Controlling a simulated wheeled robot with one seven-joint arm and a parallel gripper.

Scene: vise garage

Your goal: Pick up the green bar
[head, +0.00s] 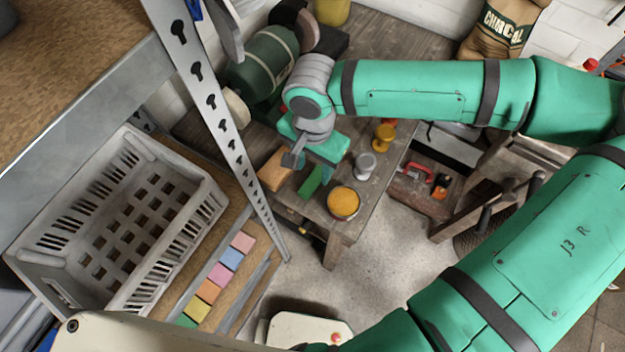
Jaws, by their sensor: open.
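The green bar (311,182) lies on the wooden table (359,214), between an orange-brown block and a round tin. Its upper end is partly hidden under my gripper (296,157). My gripper is open and sits just above and to the upper left of the bar. I see no contact between the fingers and the bar, though the height gap is hard to tell from this view.
The orange-brown block (275,169) is close left of the bar. The orange-topped tin (343,203), a grey metal piece (365,165) and a yellow piece (384,136) stand to the right. A perforated metal post (222,125) and a grey basket (118,220) are at left.

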